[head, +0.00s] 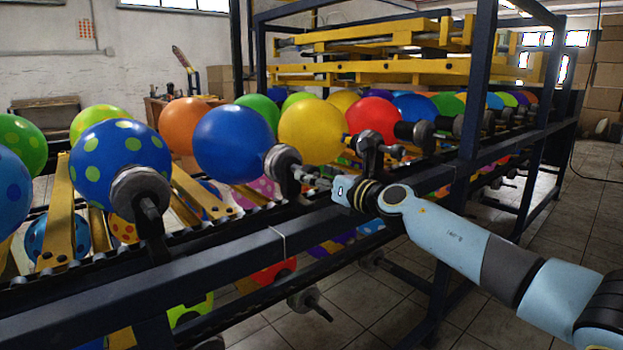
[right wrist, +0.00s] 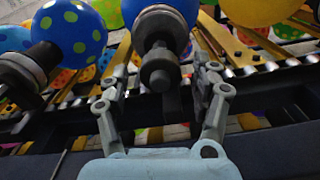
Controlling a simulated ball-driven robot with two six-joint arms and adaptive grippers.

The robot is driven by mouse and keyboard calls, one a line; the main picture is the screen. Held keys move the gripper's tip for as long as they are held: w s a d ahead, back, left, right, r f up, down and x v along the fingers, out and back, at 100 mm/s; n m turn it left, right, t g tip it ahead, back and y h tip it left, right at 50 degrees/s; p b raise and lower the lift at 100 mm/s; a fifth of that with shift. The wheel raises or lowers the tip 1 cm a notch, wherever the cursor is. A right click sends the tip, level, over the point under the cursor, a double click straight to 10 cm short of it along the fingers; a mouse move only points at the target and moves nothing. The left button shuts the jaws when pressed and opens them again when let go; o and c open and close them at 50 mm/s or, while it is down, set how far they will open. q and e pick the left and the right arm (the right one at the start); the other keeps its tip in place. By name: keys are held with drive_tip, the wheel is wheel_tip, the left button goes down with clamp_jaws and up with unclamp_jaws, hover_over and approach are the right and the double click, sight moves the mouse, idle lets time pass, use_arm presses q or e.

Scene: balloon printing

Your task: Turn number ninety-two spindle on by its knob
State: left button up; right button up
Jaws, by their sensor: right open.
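The spindle with a plain blue balloon (head: 232,145) has a grey round hub and dark knob (head: 284,168) facing the aisle. No spindle number is readable. In the head view my right gripper (head: 312,176) is at the front of this knob, its fingers partly overlapping it. In the right wrist view the knob (right wrist: 160,74) lies between the two fingers of my open right gripper (right wrist: 160,84), with visible gaps on both sides. I cannot tell whether the fingertips reach around it in depth. My left gripper is not in view.
A neighbouring spindle knob (head: 145,192) with a green-dotted blue balloon (head: 120,160) is to the left. Another knob (head: 372,145) is to the right. A dark blue frame rail (head: 230,245) runs below the spindles. Yellow frames (head: 390,72) stand above and behind.

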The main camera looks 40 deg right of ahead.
drive_tip(key=shift+w, duration=1.05)
drive_tip(key=shift+c, duration=0.4)
drive_tip(key=c, duration=1.1)
